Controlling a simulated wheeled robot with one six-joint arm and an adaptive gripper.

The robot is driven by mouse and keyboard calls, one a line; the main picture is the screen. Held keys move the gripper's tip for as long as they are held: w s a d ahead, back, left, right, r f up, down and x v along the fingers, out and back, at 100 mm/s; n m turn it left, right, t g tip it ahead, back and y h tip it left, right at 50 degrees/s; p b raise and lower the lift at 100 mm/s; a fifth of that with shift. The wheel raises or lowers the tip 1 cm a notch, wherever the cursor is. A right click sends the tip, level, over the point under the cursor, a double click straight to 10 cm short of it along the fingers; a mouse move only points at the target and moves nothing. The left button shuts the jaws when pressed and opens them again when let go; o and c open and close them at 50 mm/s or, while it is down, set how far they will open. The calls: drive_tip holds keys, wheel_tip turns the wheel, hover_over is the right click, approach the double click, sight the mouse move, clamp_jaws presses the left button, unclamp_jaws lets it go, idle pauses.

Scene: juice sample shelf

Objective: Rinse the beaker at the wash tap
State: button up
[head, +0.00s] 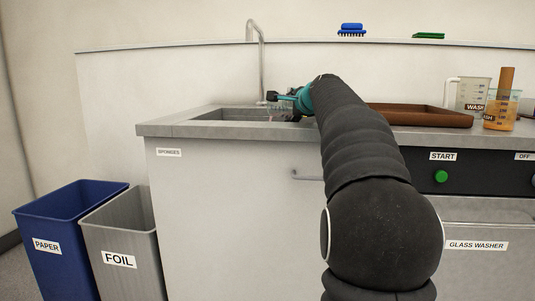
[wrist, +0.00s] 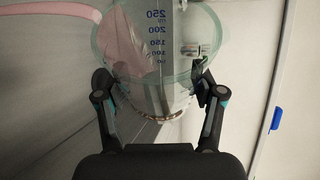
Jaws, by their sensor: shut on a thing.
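A clear glass beaker (wrist: 155,70) with blue markings up to 250 fills the upper middle of the wrist view. My gripper (wrist: 152,88) is shut on it, one finger on each side. In the head view my gripper (head: 287,99) is over the sink (head: 215,114), right beside the wash tap (head: 262,60); the beaker is hard to make out there. I cannot tell whether water runs.
A brown tray (head: 420,116) lies on the counter right of my arm. Beyond it stand a jug marked WASH (head: 474,94) and a beaker of orange liquid (head: 500,113). A blue brush (head: 351,30) and green pad (head: 428,36) sit on the ledge. Bins stand lower left.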

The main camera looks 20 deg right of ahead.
drive_tip(key=shift+a, duration=0.15)
drive_tip(key=shift+s+a+r+n+t+h, duration=0.1)
drive_tip(key=shift+a+r+n+t+h, duration=0.2)
drive_tip(key=shift+n, duration=0.25)
drive_tip(key=shift+a+r+n+t+h, duration=0.1)
drive_tip(key=shift+r+n+t+h, duration=0.1)
drive_tip(key=shift+r+n, duration=0.25)
idle(1.6)
